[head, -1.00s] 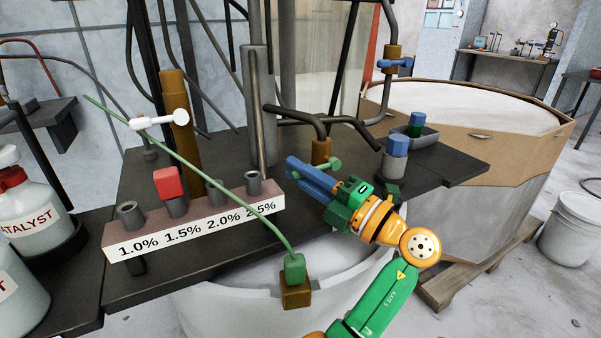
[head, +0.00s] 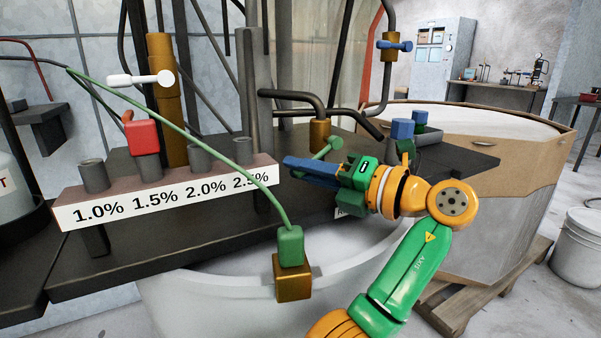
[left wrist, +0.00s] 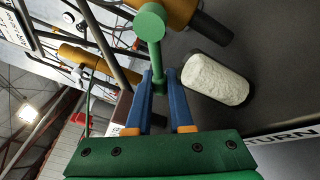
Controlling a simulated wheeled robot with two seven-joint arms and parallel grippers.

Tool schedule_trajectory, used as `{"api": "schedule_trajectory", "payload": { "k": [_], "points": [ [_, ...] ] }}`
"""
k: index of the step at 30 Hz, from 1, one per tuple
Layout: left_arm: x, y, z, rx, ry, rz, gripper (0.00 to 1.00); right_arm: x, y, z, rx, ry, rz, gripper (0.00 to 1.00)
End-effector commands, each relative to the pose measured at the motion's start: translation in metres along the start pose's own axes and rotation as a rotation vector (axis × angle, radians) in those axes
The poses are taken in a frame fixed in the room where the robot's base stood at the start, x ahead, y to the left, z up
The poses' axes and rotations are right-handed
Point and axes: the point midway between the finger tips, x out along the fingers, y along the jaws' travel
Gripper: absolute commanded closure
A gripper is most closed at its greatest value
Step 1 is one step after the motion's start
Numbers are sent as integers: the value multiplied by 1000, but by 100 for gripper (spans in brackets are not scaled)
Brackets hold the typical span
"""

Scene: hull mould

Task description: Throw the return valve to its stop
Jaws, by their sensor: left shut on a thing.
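The return valve is a brass body (head: 320,134) on the dark pipe, with a green lever (head: 327,147) that slants down to the left. My left gripper (head: 287,166) is at this lever, its blue fingers pointing left. In the left wrist view, the green lever (left wrist: 151,45) with its round end runs down between the two blue fingers (left wrist: 159,88), which are shut on it. The fingers partly hide the lever in the head view. A partly seen label reading "TURN" (left wrist: 288,137) is at the right of the wrist view. My right gripper does not show.
A white lever (head: 140,79) is on the left brass post, and a blue lever (head: 394,46) is on a valve at the back. A rack (head: 170,197) marked with percentages stands left. A green hose runs to a brass block (head: 293,283) on the white tub's rim (head: 215,283).

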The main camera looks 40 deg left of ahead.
Motion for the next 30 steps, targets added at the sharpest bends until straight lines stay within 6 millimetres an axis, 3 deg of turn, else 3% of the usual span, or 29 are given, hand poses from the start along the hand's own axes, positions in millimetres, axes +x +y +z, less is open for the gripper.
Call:
{"api": "schedule_trajectory", "payload": {
  "k": [22, 23, 25, 30],
  "points": [
    [-1, -6, 0, -84, 17, -34, 100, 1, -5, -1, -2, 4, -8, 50],
    [-1, -6, 0, -84, 17, -34, 72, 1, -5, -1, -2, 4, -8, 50],
    [-1, -6, 0, -84, 17, -34, 53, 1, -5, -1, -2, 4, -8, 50],
    [-1, -6, 0, -83, 17, -34, 50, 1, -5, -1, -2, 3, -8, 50]
  ]
}}
